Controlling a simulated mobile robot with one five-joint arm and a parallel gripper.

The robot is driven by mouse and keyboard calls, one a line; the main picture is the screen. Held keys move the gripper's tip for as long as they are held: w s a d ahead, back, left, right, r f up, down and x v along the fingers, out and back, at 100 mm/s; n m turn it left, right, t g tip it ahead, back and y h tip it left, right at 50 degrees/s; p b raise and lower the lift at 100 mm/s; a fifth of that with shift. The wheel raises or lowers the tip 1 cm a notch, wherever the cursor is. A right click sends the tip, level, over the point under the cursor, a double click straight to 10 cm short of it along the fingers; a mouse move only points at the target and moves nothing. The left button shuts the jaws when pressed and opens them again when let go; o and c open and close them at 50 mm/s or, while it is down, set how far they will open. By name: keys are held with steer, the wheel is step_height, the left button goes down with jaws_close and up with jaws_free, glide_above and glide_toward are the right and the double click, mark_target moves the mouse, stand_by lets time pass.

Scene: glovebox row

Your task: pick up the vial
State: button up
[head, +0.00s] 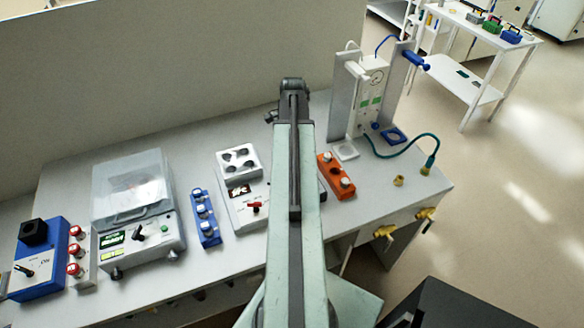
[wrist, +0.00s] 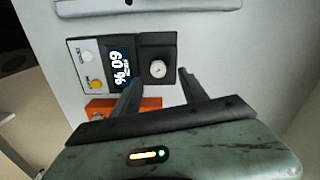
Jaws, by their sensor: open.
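In the wrist view a small round white top (wrist: 158,69), which looks like the vial's cap, sits in a black block (wrist: 157,42) beside a display panel. Only its top shows; the body is hidden in the block. My gripper (wrist: 159,78) is open, with one dark finger to the left of the cap and one to the right. Nothing is between the fingers in contact; how far the tips are above the cap I cannot tell. In the head view my arm hides the gripper and this vial.
An orange rack (head: 335,176) with white-capped vials stands right of my arm. A blue rack (head: 205,216) and a white panelled device (head: 247,205) stand left. A lidded machine (head: 135,205) is farther left. An upright apparatus (head: 372,95) with a green hose stands at the right back.

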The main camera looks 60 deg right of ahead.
step_height(320, 180, down, 5)
steer(key=b, duration=0.4)
steer(key=shift+a, duration=0.15)
steer(key=shift+r, duration=0.25)
jaws_close()
steer(key=shift+r+p, duration=0.1)
steer(key=shift+p, duration=0.2)
